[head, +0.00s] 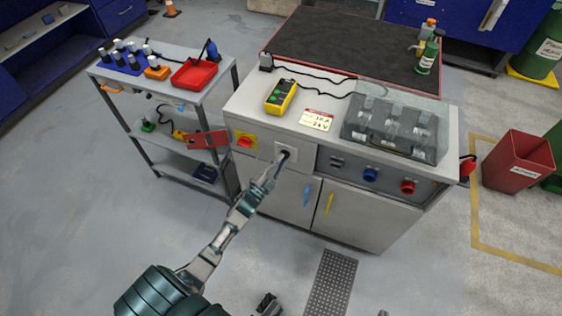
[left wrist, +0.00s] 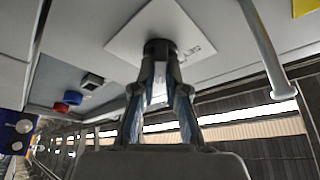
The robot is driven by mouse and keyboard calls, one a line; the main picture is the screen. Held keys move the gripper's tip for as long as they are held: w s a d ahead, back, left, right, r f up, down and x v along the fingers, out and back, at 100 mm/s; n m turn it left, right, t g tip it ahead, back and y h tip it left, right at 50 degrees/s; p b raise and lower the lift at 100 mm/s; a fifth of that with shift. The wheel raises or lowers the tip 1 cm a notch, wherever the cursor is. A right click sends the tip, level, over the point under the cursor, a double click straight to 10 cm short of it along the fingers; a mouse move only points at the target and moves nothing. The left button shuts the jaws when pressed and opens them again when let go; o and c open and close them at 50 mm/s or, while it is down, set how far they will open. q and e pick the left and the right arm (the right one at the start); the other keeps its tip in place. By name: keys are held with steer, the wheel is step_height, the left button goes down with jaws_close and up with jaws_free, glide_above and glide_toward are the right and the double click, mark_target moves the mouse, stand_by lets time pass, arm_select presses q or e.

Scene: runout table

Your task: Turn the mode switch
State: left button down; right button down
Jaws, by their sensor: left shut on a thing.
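The mode switch is a dark round knob on a white square plate (head: 294,148) on the front of the grey cabinet. In the left wrist view the black knob (left wrist: 160,47) stands out from its white plate (left wrist: 125,38). My left gripper (head: 279,163) reaches it from the front, and its fingers (left wrist: 160,75) are closed around the knob's sides. The fingers partly hide the knob in the head view, so its setting cannot be read.
A red switch on a yellow plate (head: 244,141) sits left of the knob. Blue (head: 370,175) and red (head: 408,187) connectors sit to the right. Blue (head: 307,194) and yellow (head: 329,203) door handles are below. A shelf cart (head: 150,120) stands at the left.

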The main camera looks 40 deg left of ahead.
arm_select(q)
steer(key=c, duration=1.2)
jaws_free()
steer(key=shift+s+f, duration=0.1)
steer(key=shift+f, duration=0.4)
steer(key=shift+c, duration=0.2)
steer(key=shift+o, duration=0.2)
steer(key=shift+a+r, duration=0.1)
steer(key=shift+r, duration=0.05)
steer(key=v, duration=1.1)
steer(key=shift+s, duration=0.4)
